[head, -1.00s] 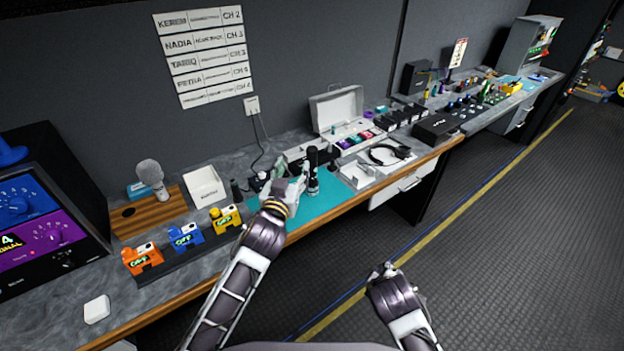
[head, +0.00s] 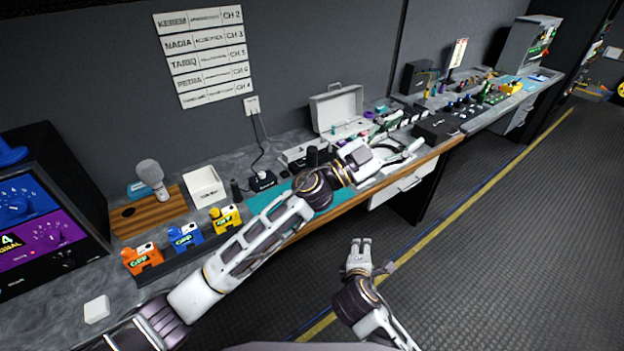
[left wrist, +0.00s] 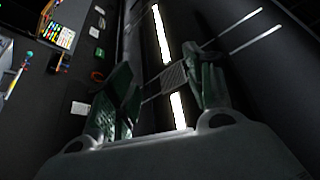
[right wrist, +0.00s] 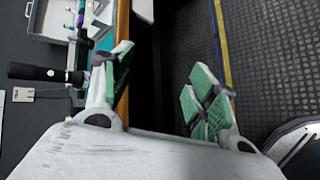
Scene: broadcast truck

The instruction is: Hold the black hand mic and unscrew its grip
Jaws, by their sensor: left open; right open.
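The black hand mic (head: 312,157) stands on the teal mat (head: 262,200) on the bench. In the head view only its dark top shows, since my left arm hides the rest. A black mic-like cylinder (right wrist: 38,72) also shows in the right wrist view, lying sideways in that picture. My left gripper (head: 408,153) is open and empty, past the mic to the right, over the bench by the headset. My right gripper (head: 360,244) is open and empty, over the floor in front of the bench.
Orange, blue and yellow units (head: 226,218) line the front. An open case (head: 338,108) stands behind. The floor in front of the bench is clear.

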